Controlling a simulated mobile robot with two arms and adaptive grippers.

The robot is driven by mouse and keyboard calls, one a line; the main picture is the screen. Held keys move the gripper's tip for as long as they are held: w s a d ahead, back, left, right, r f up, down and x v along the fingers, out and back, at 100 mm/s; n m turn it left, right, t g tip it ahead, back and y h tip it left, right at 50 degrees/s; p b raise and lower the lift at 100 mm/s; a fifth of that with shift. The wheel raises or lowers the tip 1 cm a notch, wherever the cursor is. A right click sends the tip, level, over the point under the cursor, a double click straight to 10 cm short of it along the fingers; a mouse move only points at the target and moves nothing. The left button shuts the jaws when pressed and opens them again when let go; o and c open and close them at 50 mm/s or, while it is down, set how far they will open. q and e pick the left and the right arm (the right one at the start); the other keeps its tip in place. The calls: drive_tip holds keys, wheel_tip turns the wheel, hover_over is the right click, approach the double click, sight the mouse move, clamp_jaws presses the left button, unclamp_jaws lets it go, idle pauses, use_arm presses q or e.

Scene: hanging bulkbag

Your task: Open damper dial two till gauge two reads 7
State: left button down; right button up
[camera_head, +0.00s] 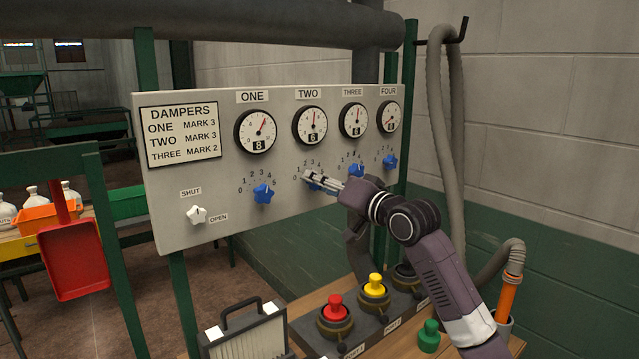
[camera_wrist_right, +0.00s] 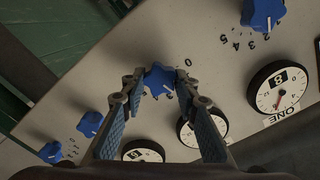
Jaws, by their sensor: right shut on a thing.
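The grey damper panel (camera_head: 225,190) carries a row of round gauges with blue star-shaped dials below. Gauge two (camera_head: 310,125) shows 6 in its small window, with its needle pointing about straight up. Damper dial two (camera_wrist_right: 158,79) is a blue knob below it, mostly hidden by my gripper in the head view. My right gripper (camera_head: 312,181) is shut on dial two; in the right wrist view its fingers (camera_wrist_right: 158,82) sit on either side of the knob. The pointer setting of dial two cannot be read clearly. My left gripper is not in view.
Dial one (camera_head: 263,194) is left of my right gripper, and dial three (camera_head: 355,170) is close on its right. Gauge one (camera_head: 255,131) shows 8. A white shut/open knob (camera_head: 196,214) is at lower left. Red (camera_head: 335,308) and yellow (camera_head: 376,284) knobs stand below.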

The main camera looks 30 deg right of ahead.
drive_tip(key=o, duration=1.1)
drive_tip(key=shift+o, duration=0.2)
drive_tip(key=shift+s, duration=0.1)
drive_tip(key=s+d, duration=0.1)
drive_tip(key=s, duration=1.1)
